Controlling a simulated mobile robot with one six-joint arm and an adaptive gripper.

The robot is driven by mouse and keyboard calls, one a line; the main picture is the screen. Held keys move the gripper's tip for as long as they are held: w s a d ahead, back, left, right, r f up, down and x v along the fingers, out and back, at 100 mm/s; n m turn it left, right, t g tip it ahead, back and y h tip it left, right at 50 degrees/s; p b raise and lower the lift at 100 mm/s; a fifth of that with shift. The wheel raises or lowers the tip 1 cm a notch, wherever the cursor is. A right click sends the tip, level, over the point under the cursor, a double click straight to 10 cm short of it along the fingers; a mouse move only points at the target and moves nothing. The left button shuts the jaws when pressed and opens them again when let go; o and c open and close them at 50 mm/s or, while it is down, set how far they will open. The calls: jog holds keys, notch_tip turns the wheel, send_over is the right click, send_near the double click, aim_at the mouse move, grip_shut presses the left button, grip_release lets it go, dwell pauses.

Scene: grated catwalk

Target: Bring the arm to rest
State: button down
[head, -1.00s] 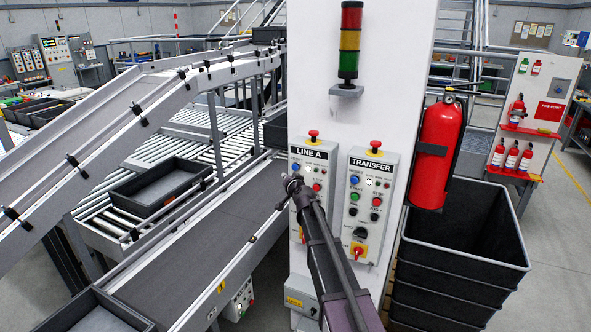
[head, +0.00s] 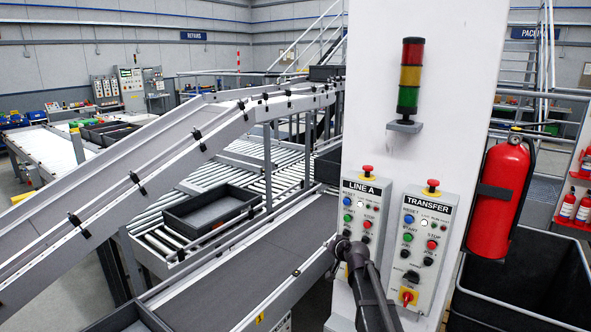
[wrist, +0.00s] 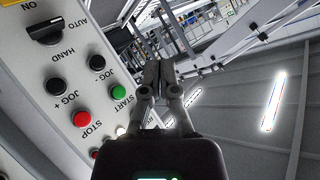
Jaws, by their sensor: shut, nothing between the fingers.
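My gripper (wrist: 158,75) is shut and empty in the wrist view, its dark fingertips together. A control panel with a black selector knob (wrist: 44,31), a green START button (wrist: 118,92) and a red STOP button (wrist: 82,118) lies beside it at the left, apart from the fingers in that picture. In the head view my arm reaches up from the bottom, and its end (head: 350,250) overlaps the lower part of the LINE A panel (head: 361,192). The TRANSFER panel (head: 424,228) is just right of it. I cannot tell the gap between gripper and panels there.
A white column (head: 463,60) carries both panels, a stack light (head: 410,75) and a fire extinguisher (head: 500,195). Conveyors with a dark tray (head: 255,203) fill the left. A large black bin (head: 533,262) stands at the lower right.

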jog(key=s+d+f+g+h+b, duration=0.1)
jog(key=s+f+g, duration=0.3)
jog(key=s, duration=0.7)
jog(key=s+d+f+n+g+h+b, duration=0.1)
jog(key=s+d+f+g+h+b, duration=0.1)
jog(key=s+f, duration=0.6)
jog(key=s+d+f+n+g+h+b, duration=0.1)
jog(key=s+f+g+b, duration=0.3)
jog(key=s, duration=1.1)
notch_tip(320, 180, down, 2)
jog(key=shift+s+d+f+g+h, duration=0.15)
jog(key=shift+d+f+g+h, duration=0.25)
jog(key=shift+g, duration=0.6)
jog(key=shift+d+r, duration=0.1)
jog(key=shift+r, duration=0.05)
